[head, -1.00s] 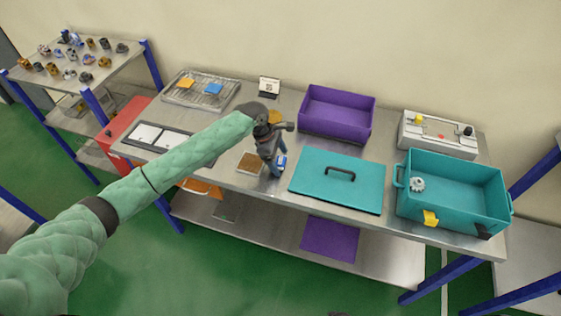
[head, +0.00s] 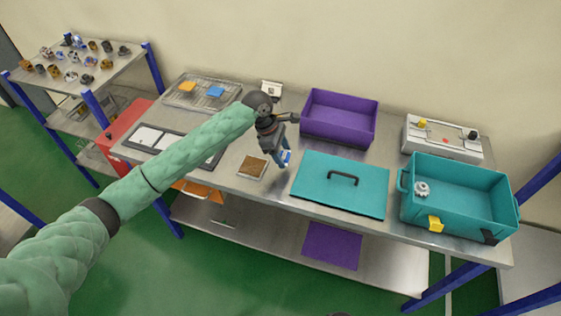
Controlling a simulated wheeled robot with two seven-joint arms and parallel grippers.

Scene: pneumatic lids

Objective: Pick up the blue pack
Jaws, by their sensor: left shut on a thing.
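The blue pack (head: 286,156) is a small blue and white item at the tip of my left gripper (head: 284,160). The gripper is shut on it, over the metal table just left of the flat teal lid (head: 340,184) with its dark handle. The gripper fingers hide part of the pack. I cannot tell clearly how high it is above the table. My right gripper is out of view.
A brown square (head: 252,167) lies on the table left of the gripper. A purple bin (head: 340,133) stands behind, and a teal crate (head: 508,202) with a gear inside stands at the right. A wire tray (head: 232,100) holds orange and blue pieces at the back left.

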